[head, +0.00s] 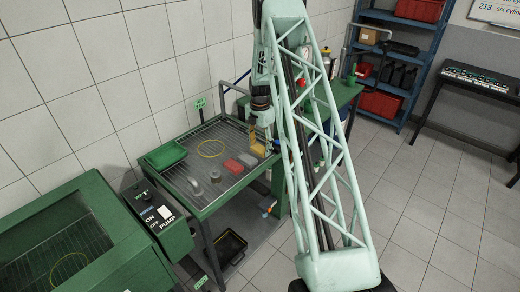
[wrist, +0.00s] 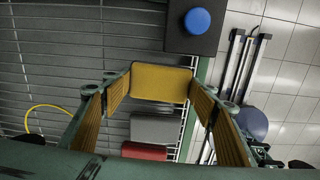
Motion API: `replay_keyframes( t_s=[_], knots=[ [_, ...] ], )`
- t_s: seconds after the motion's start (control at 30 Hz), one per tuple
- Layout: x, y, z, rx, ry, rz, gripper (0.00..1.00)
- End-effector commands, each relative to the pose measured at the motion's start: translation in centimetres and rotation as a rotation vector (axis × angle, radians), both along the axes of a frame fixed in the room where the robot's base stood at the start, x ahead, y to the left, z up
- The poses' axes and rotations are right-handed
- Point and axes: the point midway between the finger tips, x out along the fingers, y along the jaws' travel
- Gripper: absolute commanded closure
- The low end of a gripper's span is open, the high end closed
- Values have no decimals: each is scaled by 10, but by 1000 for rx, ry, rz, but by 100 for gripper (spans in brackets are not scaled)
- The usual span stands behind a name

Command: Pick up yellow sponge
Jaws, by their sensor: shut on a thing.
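The yellow sponge (wrist: 160,82) is between the fingertips of my gripper (wrist: 161,92) in the wrist view. The fingers, with ribbed yellow-orange pads, are shut on its left and right ends. In the head view my gripper (head: 258,138) is at the right end of the slatted green table, with yellow at its tip. I cannot clearly tell sponge from finger pads there, nor how high the sponge is above the slats.
A grey block (wrist: 157,128) and a red block (wrist: 144,151) lie in a row near the sponge. A black box with a blue knob (wrist: 197,19) is beyond it. A yellow ring (head: 211,148), grey round parts and a green tray (head: 165,155) are on the slatted table (head: 225,190).

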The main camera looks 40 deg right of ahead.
Motion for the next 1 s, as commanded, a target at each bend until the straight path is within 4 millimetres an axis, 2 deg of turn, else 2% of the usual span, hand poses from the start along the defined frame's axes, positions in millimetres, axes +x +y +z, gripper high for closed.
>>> replay_keyframes(
  t_s=[0.47,0.77,1.0],
  knots=[
    [0,0,30,-1,-1,0,55],
    [-22,15,33,0,0,0,55],
    [-54,36,36,1,2,0,55]
  ],
)
